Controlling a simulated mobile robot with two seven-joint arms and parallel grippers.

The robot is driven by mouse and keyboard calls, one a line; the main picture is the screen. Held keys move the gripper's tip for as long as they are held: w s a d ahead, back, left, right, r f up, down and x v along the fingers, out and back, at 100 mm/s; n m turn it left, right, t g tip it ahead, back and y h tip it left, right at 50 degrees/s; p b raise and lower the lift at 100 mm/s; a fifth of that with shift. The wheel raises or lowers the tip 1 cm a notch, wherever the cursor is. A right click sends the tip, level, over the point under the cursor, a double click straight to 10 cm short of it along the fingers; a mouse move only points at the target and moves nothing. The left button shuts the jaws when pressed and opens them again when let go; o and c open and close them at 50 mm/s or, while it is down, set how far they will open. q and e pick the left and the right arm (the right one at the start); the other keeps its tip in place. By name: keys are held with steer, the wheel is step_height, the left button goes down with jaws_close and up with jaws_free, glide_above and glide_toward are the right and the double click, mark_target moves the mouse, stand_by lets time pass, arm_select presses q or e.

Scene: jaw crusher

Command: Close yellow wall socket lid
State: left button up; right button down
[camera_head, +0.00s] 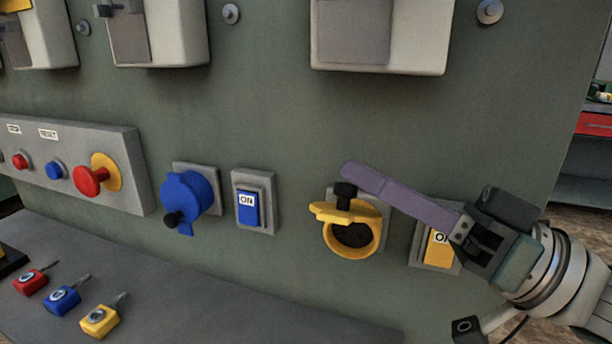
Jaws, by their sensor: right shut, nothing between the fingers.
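The yellow wall socket (329,244) is mounted on the green panel, with its round dark opening showing. Its yellow lid (324,212) stands out from the panel above the opening, seen nearly edge-on, so the socket is open. A black knob (345,194) stands up from the lid. My right gripper (352,171) comes in from the right, its purple fingers shut together and empty. The fingertips are just above the black knob; I cannot tell whether they touch it. My left gripper is not in view.
A yellow switch (437,249) is partly hidden behind my right gripper. To the left are a blue switch (248,208), a blue socket (187,197) with its lid shut, and a red button (88,181). Several coloured padlocks or keys, one yellow (99,321), lie on the grey ledge.

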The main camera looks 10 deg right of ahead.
steer(key=shift+s+a+f+n, duration=0.1)
steer(key=shift+n, duration=0.2)
steer(key=shift+s+a+f+n+g+y+b, duration=0.1)
steer(key=shift+s+f+n+g+y+b, duration=0.15)
steer(key=shift+n+b, duration=0.3)
steer(key=shift+s+a+f+n+g+y+b, duration=0.1)
steer(key=shift+f+n+g+y+b, duration=0.2)
steer(key=shift+n, duration=0.5)
steer(key=shift+s+a+f+n+g+y+b, duration=0.15)
steer(key=shift+f+n+b, duration=0.15)
steer(key=shift+n+b, duration=0.3)
step_height(320, 180, down, 7)
steer(key=n+g+y+b, duration=0.1)
steer(key=n+g+b, duration=0.4)
steer(key=n+b, duration=0.3)
steer(key=shift+s+a+n+y, duration=0.15)
steer(key=shift+s+n+y, duration=0.15)
steer(key=shift+n, duration=1.55)
steer(key=shift+w+b, duration=0.1)
steer(key=shift+b, duration=0.2)
